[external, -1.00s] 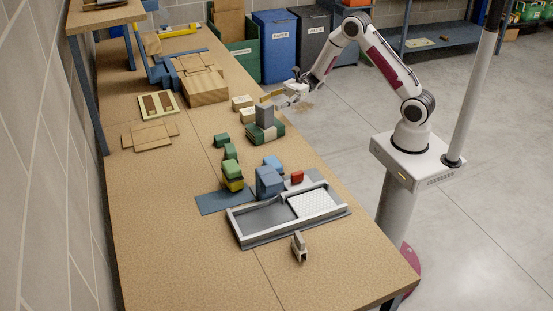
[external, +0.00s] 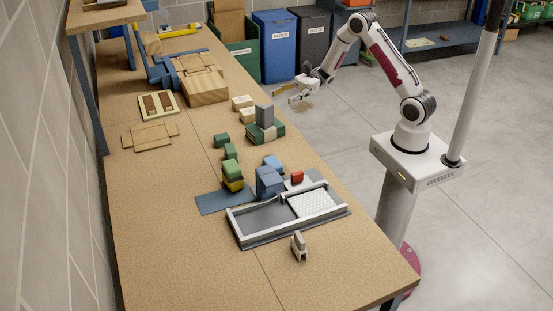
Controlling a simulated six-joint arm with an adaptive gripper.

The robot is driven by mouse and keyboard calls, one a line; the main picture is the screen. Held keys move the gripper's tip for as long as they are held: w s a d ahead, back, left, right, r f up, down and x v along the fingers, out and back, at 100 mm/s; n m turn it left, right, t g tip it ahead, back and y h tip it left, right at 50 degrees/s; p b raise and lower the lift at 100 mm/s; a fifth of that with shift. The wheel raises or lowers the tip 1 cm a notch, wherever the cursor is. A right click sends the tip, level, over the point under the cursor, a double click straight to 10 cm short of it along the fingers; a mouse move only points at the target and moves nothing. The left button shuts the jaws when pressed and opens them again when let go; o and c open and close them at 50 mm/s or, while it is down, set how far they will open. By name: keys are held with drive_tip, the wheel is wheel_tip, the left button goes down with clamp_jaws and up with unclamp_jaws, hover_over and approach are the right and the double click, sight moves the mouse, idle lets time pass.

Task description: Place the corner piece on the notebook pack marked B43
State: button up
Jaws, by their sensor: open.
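A grey upright piece (external: 264,115), which looks like the corner piece, stands on a green and cream pack (external: 268,133) near the table's right edge. The pack could be the notebook pack, but no B43 mark is readable at this size. My gripper (external: 284,93) is open and empty, up and to the right of the grey piece and apart from it. It hangs just beyond the table's right edge.
Small cream boxes (external: 242,102) stand behind the pack. Green blocks (external: 230,152), blue blocks (external: 268,181) and a grey tray (external: 235,231) lie nearer. A small grey holder (external: 299,246) stands in front. The table's near end is clear.

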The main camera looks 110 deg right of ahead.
idle(0.3)
drive_tip(key=w+a+r+m+g+h, duration=0.1)
drive_tip(key=w+r+m+g+h, duration=0.1)
drive_tip(key=w+r+m+h, duration=0.6)
drive_tip(key=a+r+m+g+h, duration=0.25)
drive_tip(key=a+r+m, duration=0.4)
drive_tip(key=m, duration=0.65)
drive_tip(key=s+a+f+m+g+y, duration=0.2)
drive_tip(key=s+a+m+g, duration=0.1)
drive_tip(key=s+a+m, duration=0.6)
drive_tip(key=s+a+f+m+g+y, duration=0.1)
drive_tip(key=s+a+f+m+g, duration=0.2)
drive_tip(key=s+a+m, duration=0.7)
drive_tip(key=s+a, duration=0.7)
drive_tip(key=s, duration=0.1)
drive_tip(key=shift+s+f+y, duration=0.15)
drive_tip(key=shift+s+y, duration=0.15)
drive_tip(key=shift+y, duration=0.05)
